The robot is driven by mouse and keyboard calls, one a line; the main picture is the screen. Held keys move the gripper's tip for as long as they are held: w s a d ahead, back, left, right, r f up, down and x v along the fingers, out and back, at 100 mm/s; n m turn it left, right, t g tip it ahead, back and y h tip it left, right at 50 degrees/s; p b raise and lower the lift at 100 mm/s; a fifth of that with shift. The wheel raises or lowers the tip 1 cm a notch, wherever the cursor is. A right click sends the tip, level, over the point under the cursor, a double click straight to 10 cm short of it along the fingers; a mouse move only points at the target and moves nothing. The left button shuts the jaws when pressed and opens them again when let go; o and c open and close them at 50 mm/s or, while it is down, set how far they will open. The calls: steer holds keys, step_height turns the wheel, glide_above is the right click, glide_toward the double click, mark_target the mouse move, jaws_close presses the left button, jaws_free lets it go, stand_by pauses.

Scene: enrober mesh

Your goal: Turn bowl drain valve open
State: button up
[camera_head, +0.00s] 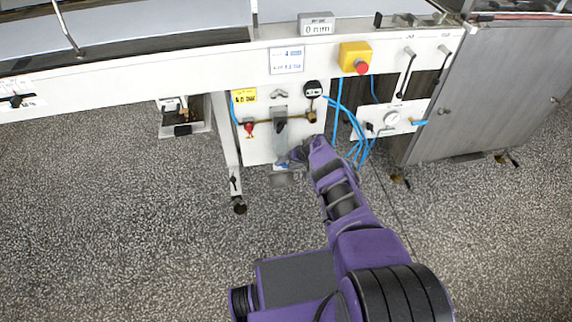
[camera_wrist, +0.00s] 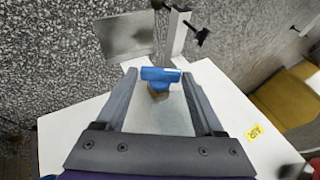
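A small blue valve handle (camera_wrist: 160,75) sits on a short stem at the end of a grey metal part (camera_wrist: 160,112) in the wrist view. It lies crosswise between the fingertips of my gripper (camera_wrist: 159,76). The two fingers stand apart on either side of it, with a small gap at each side. In the head view my gripper (camera_head: 292,158) is low at the front of the white panel (camera_head: 258,150), and a bit of blue (camera_head: 281,166) shows beside it. My gripper hides most of the valve there.
Blue hoses (camera_head: 357,145) hang close to the right of my gripper. A yellow box with a red button (camera_head: 355,57) is higher up. The speckled floor in front is clear.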

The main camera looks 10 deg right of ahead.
steer(key=o, duration=0.3)
step_height(320, 180, up, 8)
steer(key=p, duration=0.5)
steer(key=shift+r+p, duration=0.3)
steer(key=shift+r, duration=0.7)
steer(key=shift+c, duration=0.2)
